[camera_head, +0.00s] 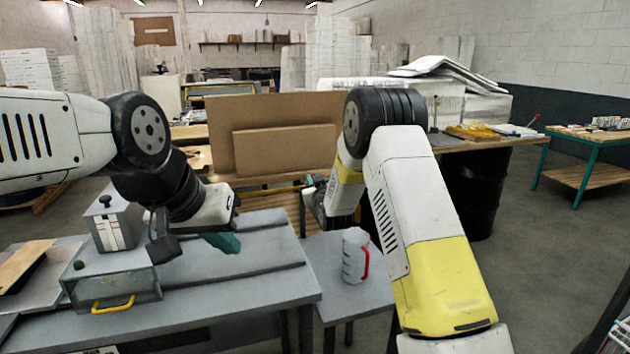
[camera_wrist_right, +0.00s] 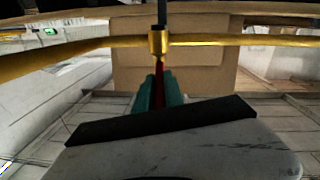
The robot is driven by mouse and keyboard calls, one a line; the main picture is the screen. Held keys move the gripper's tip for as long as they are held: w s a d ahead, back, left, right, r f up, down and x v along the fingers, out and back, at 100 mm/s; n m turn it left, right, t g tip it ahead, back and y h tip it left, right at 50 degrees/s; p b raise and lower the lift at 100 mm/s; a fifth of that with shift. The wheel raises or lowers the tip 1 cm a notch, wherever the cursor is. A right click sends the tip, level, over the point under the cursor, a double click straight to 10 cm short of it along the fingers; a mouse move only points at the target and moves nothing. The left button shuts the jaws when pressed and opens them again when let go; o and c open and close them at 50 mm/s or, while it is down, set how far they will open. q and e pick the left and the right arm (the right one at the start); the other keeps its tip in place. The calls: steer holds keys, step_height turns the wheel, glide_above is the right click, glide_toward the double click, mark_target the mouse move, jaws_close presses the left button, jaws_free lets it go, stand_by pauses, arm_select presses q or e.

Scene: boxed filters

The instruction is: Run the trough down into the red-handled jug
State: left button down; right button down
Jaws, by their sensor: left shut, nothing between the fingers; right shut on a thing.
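The jug (camera_head: 351,255) is pale, with a red handle (camera_head: 366,262) on its right side. It stands upright on a small grey table, below my right forearm. My right gripper (camera_head: 309,182) is above and behind the jug. In the right wrist view its teal fingers (camera_wrist_right: 160,90) are shut on a slim red lever (camera_wrist_right: 160,72), under a brass collar (camera_wrist_right: 158,43) on a yellow bar (camera_wrist_right: 220,40). My left gripper (camera_head: 223,242) is shut and empty over the grey bench, left of the jug. I cannot clearly make out the trough.
A grey box with a clear front and yellow handle (camera_head: 113,304) sits on the left bench (camera_head: 230,285), with a smaller grey unit (camera_head: 117,228) on top. Brown boards (camera_head: 285,150) stand behind. A black drum (camera_head: 475,195) is at the right. The bench's right part is clear.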

steer(key=shift+a+m+h, duration=0.5)
steer(key=shift+m+h, duration=0.55)
steer(key=shift+h, duration=0.55)
steer(key=shift+a+m+h, duration=0.55)
steer(key=shift+m+h, duration=0.45)
steer(key=shift+h, duration=0.6)
steer(key=shift+a+m+h, duration=0.5)
steer(key=shift+m+h, duration=0.55)
steer(key=shift+h, duration=0.55)
steer(key=c, duration=1.5)
jaws_free()
steer(key=shift+o, duration=0.2)
steer(key=v, duration=0.7)
steer(key=shift+s+a, duration=0.25)
steer(key=shift+s, duration=0.1)
